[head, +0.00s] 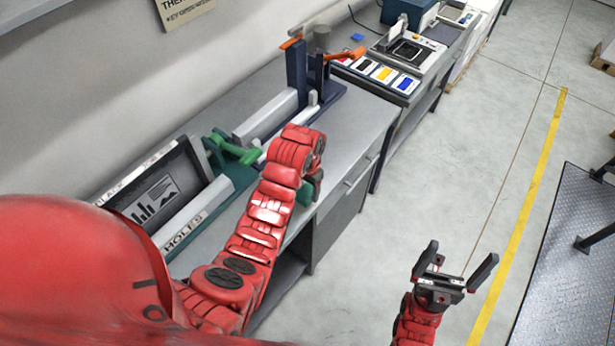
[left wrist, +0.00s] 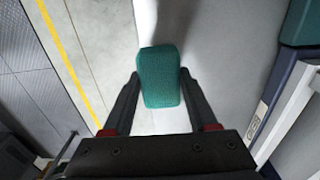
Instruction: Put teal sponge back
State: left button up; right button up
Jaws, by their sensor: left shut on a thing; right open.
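The teal sponge (left wrist: 160,78) is a small rounded block held between the two fingers of my left gripper (left wrist: 158,92) in the left wrist view. In the head view the sponge (head: 306,194) shows only in part, beside the gripper and mostly hidden by my red left arm. My left gripper (head: 317,185) is near the front edge of the grey bench (head: 352,121). I cannot tell whether the sponge touches the bench. My right gripper (head: 454,274) is open and empty over the floor, right of the bench.
A green-handled fixture (head: 233,150) and a framed panel (head: 156,197) stand on the bench at left. A dark blue fixture with orange handles (head: 297,72) stands further back. A tray with coloured pads (head: 384,73) is beyond. The bench top is clear right of the arm.

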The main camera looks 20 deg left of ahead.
pick_arm(q)
jog(key=w+b, duration=0.1)
jog(key=b, duration=0.1)
jog(key=w+a+f+b, duration=0.1)
jog(key=w+b, duration=0.2)
jog(key=b, duration=0.1)
jog(key=shift+w+a+f, duration=0.15)
jog(key=shift+w+a, duration=0.15)
jog(key=shift+w, duration=0.1)
jog(key=shift+w+a+r, duration=0.15)
jog(key=shift+w, duration=0.3)
jog(key=shift+w+a+r, duration=0.15)
jog(key=shift+w, duration=0.3)
jog(key=shift+w+a, duration=0.1)
jog(key=shift+w, duration=0.25)
notch_tip(320, 180, down, 3)
jog(key=shift+w+a+r+p, duration=0.1)
jog(key=shift+r+p, duration=0.05)
jog(key=shift+p, duration=1.1)
jog(key=shift+f, duration=0.35)
jog(key=o, duration=1.2)
